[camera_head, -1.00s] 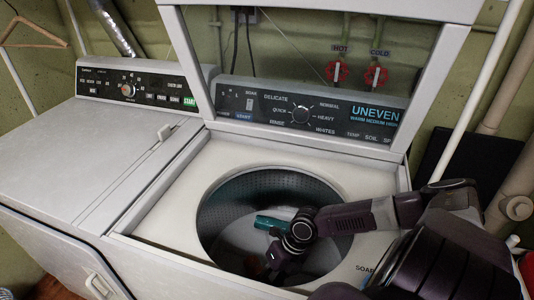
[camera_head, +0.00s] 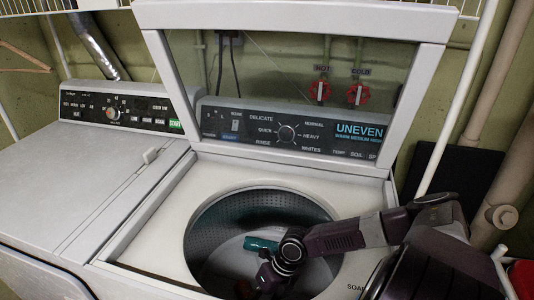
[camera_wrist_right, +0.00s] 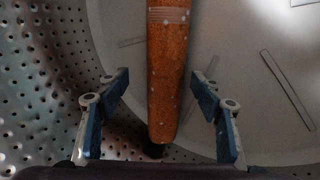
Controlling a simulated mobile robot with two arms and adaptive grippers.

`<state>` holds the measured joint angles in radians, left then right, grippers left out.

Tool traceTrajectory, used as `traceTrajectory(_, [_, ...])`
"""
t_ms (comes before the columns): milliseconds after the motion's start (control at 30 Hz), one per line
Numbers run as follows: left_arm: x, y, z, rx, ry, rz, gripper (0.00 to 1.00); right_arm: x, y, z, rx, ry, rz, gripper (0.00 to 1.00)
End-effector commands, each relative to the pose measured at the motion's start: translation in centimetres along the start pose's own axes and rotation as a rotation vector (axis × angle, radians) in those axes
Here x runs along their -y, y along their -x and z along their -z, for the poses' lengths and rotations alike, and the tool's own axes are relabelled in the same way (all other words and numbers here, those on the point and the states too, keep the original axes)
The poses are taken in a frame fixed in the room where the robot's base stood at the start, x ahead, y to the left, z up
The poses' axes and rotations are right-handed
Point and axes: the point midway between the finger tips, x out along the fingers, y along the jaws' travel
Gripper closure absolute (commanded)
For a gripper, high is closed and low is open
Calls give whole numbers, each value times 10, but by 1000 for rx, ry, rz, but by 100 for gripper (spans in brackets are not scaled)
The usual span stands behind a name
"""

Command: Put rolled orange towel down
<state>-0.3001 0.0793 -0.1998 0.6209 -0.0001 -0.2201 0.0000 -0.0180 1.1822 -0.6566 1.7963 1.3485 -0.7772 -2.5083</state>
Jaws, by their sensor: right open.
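The rolled orange towel (camera_wrist_right: 168,75) shows in the right wrist view as a long, narrow orange-brown roll with pale bands near its upper part. It is inside the drum of the open washer (camera_head: 150,215). My right gripper (camera_wrist_right: 160,78) is open, one blue-padded finger on each side of the roll with a visible gap. In the head view my right arm reaches into the drum from the right, and the gripper (camera_head: 267,282) is dark and hard to make out. I cannot tell exactly how the roll rests. My left gripper is not in view.
The washer's raised lid frame (camera_head: 290,14) stands behind the opening. A dryer (camera_head: 75,180) with a clear flat top is at the left. Red valves (camera_head: 320,91) and pipes are on the wall behind.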

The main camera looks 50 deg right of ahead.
Motion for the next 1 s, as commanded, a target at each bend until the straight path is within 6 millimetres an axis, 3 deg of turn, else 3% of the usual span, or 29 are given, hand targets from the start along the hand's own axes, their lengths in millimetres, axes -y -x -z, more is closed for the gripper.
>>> traceTrajectory(600, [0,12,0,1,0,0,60,0,105,0,0,1,4,40])
traceTrajectory(1000, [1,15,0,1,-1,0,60,-1,122,0,0,1,1,40])
